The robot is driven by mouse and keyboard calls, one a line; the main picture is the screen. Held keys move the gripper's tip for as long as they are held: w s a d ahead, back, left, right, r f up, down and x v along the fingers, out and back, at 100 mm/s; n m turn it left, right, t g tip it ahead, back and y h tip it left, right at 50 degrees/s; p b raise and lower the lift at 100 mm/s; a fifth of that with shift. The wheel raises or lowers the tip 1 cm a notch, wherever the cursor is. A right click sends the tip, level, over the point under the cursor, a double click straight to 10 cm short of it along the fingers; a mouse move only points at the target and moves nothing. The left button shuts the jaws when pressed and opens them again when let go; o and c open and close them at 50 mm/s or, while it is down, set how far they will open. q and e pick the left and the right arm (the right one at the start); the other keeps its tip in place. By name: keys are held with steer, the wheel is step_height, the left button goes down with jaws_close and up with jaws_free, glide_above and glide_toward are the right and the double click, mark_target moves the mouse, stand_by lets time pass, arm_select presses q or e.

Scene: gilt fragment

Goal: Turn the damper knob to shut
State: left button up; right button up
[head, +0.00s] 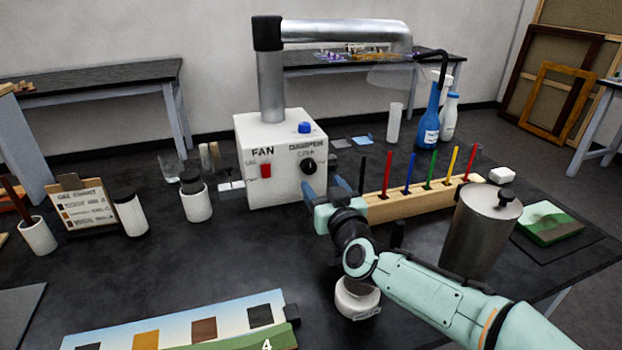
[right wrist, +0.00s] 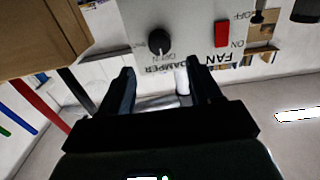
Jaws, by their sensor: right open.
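The damper knob (head: 309,166) is a round black dial on the front of the white fan box (head: 262,179), under the DAMPER label. It shows upside down in the right wrist view (right wrist: 159,41). A small pale mark on it seems to face the OPEN lettering. My right gripper (head: 334,182) is open and empty in front of the box. In the wrist view its two dark fingers (right wrist: 158,76) point toward the knob, apart from it. My left gripper is not in view.
A red fan switch (head: 265,171) sits left of the knob and a blue button (head: 305,127) on top. A wooden rack (head: 425,190) with coloured sticks stands right of the box. A metal canister (head: 482,230) and white jar (head: 357,298) are near my right arm.

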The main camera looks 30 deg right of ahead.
mark_target(310, 167)
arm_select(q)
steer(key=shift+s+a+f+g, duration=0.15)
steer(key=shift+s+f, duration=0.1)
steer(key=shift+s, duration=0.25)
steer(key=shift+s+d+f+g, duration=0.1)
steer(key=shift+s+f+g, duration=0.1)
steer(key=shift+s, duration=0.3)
arm_select(e)
steer(key=x, duration=0.7)
steer(key=shift+w, duration=0.3)
steer(key=c, duration=1)
